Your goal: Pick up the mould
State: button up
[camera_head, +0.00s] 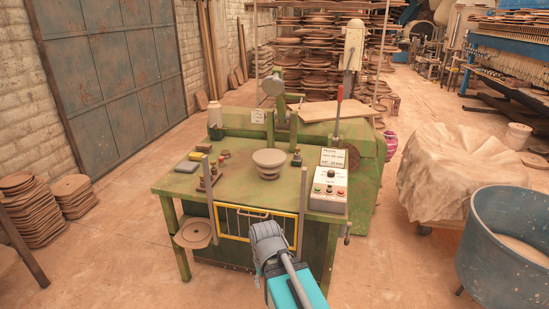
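A grey, round, stepped bowl-like piece, which looks like the mould (269,162), stands upright near the middle of the green worktable (240,184). My gripper (265,240) is in front of the table's near edge, lower in the picture than the mould and well apart from it. I see the gripper from behind, so its fingertips are hidden and I cannot tell whether it is open or shut. Nothing shows in it.
A yellow frame (228,236) and upright posts stand along the table's front edge. A control box (328,190) sits at right, with a sign behind it. Small tools and a bottle (215,119) are at left. A blue tub (507,242) and covered heap (455,172) stand right.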

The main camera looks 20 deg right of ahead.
aim_at(268, 159)
jog(key=i, duration=0.85)
jog(key=u, duration=0.05)
